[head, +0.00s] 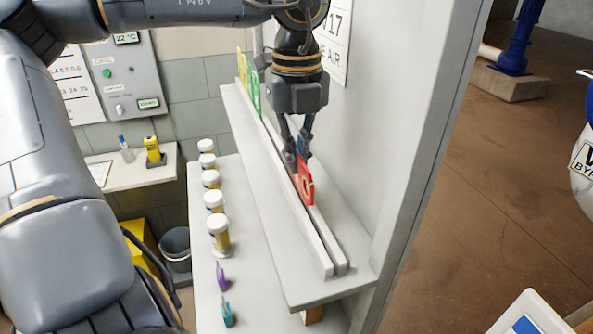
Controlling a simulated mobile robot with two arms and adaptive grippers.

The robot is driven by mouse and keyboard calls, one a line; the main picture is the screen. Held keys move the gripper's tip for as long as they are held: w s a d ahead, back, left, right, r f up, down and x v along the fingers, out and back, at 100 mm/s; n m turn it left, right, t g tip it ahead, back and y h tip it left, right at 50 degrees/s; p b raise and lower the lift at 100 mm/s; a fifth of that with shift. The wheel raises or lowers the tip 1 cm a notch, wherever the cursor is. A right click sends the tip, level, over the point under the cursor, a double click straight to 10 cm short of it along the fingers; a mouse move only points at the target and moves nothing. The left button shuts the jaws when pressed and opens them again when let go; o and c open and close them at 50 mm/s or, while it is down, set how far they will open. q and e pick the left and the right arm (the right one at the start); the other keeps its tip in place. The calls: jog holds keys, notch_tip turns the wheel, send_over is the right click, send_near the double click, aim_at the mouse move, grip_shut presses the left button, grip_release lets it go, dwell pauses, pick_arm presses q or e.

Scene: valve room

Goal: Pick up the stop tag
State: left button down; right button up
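The red tag (306,185), which I take to be the stop tag, stands upright in the slot of the pale rack (322,250) on the wall shelf. A pale mark shows on its face. My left gripper (297,160) points down over it from above. Its two dark fingers reach the tag's upper part, one at each side. I cannot tell whether they press on it. The fingers hide part of the tag's top edge. My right gripper is not in view.
Green and yellow tags (250,85) stand farther back in the rack. White-capped jars (217,234), a purple item (222,277) and a teal item (228,313) stand on the lower bench (205,290). The wall is close on the rack's right. A grey bucket (176,250) stands on the floor.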

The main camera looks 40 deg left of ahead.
pick_arm(q)
jog(key=s+d+r+b, duration=0.4)
jog(key=s+d+r, duration=0.5)
jog(key=d, duration=0.1)
jog(key=shift+s+r, duration=0.25)
dwell(0.7)
